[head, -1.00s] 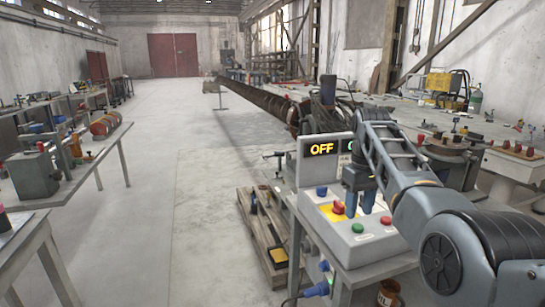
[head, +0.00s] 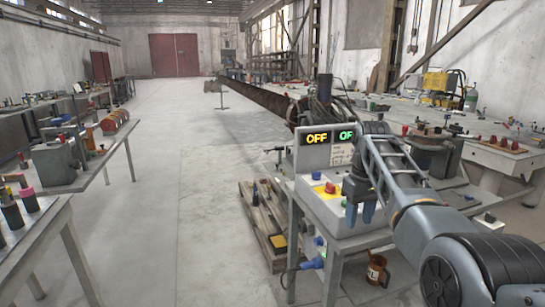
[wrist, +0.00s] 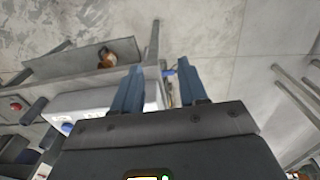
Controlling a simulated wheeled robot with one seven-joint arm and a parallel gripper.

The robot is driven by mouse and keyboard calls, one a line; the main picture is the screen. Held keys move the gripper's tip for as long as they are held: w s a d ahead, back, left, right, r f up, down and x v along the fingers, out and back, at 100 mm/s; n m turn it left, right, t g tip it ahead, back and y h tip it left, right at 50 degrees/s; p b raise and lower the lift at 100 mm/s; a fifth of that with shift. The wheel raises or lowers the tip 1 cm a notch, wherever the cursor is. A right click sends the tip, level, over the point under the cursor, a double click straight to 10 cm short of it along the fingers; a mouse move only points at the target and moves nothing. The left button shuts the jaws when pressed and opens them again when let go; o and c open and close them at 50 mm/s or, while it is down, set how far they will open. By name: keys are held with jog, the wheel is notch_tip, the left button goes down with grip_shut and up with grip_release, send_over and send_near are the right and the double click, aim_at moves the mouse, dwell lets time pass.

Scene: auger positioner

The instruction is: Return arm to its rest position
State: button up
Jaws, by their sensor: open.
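My arm reaches in from the lower right in the head view. My gripper (head: 361,212) points down with its two blue fingers apart and nothing visible between them. It is in front of the right part of the grey control box (head: 320,200) and hides some of its controls; I cannot tell its exact distance from the box. The box has an orange OFF display (head: 317,138), a green display (head: 346,135) partly hidden by my arm, and a red knob (head: 330,187) on yellow. In the wrist view, the fingers (wrist: 160,88) are spread and empty.
The control box stands on a grey table (head: 335,250) with an orange-brown can (head: 377,268) below. A wooden pallet (head: 262,225) lies left of it. Workbenches (head: 100,165) line the left side. The floor aisle (head: 190,200) between is clear.

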jog(key=s+d+f+t, duration=0.1)
jog(key=s+f, duration=0.2)
jog(key=f, duration=0.5)
jog(key=s+f+m+t, duration=0.1)
jog(key=s+f, duration=0.2)
jog(key=f, duration=0.5)
jog(key=s+d+f+t, duration=0.1)
jog(key=s+f, duration=0.3)
jog(key=f, duration=0.3)
jog(key=s+f+t, duration=0.2)
jog(key=s+f, duration=0.3)
jog(key=s, duration=0.5)
jog(key=s+f+t, duration=0.2)
jog(key=s+f, duration=0.2)
jog(key=s, duration=0.5)
jog(key=s+a+r+m+t, duration=0.15)
jog(key=s+r, duration=0.25)
jog(key=s, duration=0.7)
jog(key=s+r+t, duration=0.3)
jog(key=s+r, duration=0.2)
jog(key=s, duration=0.5)
jog(key=s+r+t, duration=0.1)
jog(key=s+r, duration=0.5)
jog(key=r, duration=0.4)
jog(key=s+r+m+t, duration=0.1)
jog(key=s+r+t, duration=0.1)
jog(key=s+r, duration=0.4)
notch_tip(320, 180, up, 4)
jog(key=shift+a+r, duration=0.1)
jog(key=shift+a, duration=0.3)
